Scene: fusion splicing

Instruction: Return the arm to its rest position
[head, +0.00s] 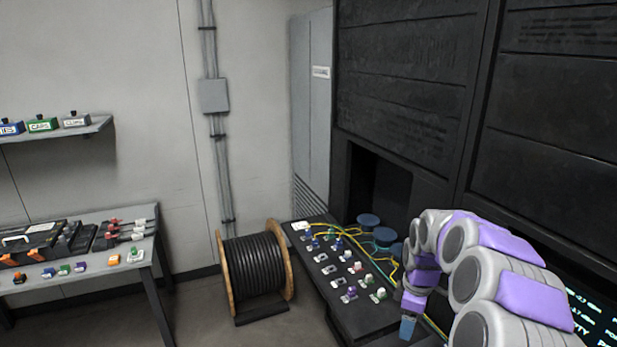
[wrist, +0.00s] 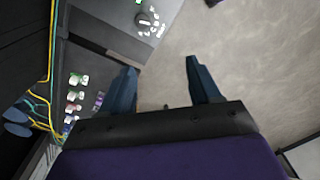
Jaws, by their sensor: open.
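My arm, in white and purple segments, reaches in from the right of the head view and bends down beside the dark splicing bench (head: 352,310). My gripper (head: 407,328) hangs at the bench's front right edge, pointing down; there only a blue finger part shows. In the wrist view my gripper (wrist: 163,82) has its two blue fingers spread wide apart with nothing between them. Pale floor shows behind the right finger, and the bench side lies to the left.
Small colored connectors (head: 350,293) and yellow cables (head: 380,263) sit on the bench. A cable drum (head: 255,264) stands on the floor left of it. A tool table (head: 140,258) and a shelf (head: 95,127) are at the left.

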